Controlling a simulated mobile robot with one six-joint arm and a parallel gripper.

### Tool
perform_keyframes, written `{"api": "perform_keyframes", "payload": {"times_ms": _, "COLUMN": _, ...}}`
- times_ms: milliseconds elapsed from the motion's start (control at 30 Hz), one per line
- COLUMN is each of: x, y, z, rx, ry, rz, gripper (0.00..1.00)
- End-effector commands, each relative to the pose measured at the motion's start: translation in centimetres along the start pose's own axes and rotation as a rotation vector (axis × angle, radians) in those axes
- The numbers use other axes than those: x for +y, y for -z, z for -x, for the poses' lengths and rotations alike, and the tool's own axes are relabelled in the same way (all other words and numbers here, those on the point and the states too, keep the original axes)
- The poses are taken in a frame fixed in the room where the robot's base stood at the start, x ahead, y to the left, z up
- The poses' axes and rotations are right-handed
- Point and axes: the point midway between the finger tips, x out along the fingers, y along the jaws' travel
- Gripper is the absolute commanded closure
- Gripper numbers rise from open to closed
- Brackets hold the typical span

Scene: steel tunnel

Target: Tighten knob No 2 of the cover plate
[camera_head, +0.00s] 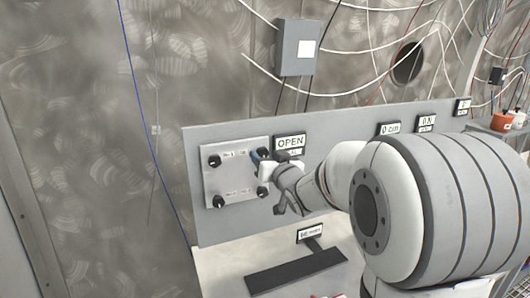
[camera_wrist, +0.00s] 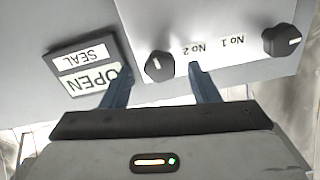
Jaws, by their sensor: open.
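The cover plate (camera_head: 238,178) is a pale square on a grey panel, with a black knob near each corner. Knob No 2 (camera_wrist: 158,66) is black with a white mark and shows upside down in the wrist view, beside its label. My gripper (camera_wrist: 160,70) is open, with one blue finger on each side of knob No 2 in that view. Gaps show between knob and fingers; I cannot tell how deep they reach. Knob No 1 (camera_wrist: 282,40) is beyond the right finger.
An "OPEN" seal sign (camera_head: 290,142) stands close right of the plate and also shows in the wrist view (camera_wrist: 92,70). Lower knobs (camera_head: 218,201) sit below. A dark keyboard-like bar (camera_head: 295,271) lies below.

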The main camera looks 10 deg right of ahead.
Motion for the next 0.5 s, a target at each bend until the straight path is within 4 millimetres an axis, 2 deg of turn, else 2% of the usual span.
{"api": "perform_keyframes", "payload": {"times_ms": 200, "x": 0.0, "y": 0.0, "z": -1.6, "rx": 0.000, "ry": 0.000, "rz": -0.001, "gripper": 0.45}}
{"api": "perform_keyframes", "payload": {"times_ms": 500, "x": -0.1, "y": 0.0, "z": -1.8, "rx": 0.000, "ry": 0.000, "rz": 0.000, "gripper": 0.47}}
